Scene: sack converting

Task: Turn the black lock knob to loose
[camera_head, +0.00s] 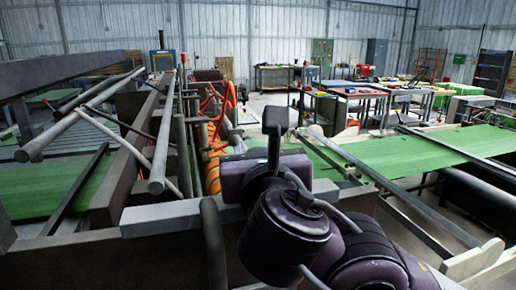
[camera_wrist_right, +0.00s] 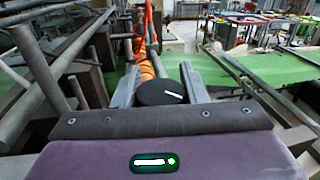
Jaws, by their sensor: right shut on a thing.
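The black lock knob (camera_wrist_right: 158,94) is a round dark disc with a white pointer line in the right wrist view. The line points toward the right, tilted slightly down. My right gripper (camera_wrist_right: 157,83) has its two grey fingers on either side of the knob, and it is shut on it. In the head view my right arm's purple wrist hides the knob and the fingertips. My left gripper is in neither view.
Green belts (camera_head: 415,152) run on both sides. Grey bars (camera_head: 130,140) slant up at the left, close to a roller frame. Orange hoses (camera_head: 214,125) hang behind my right wrist. Work tables (camera_head: 345,95) stand at the back, with open floor among them.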

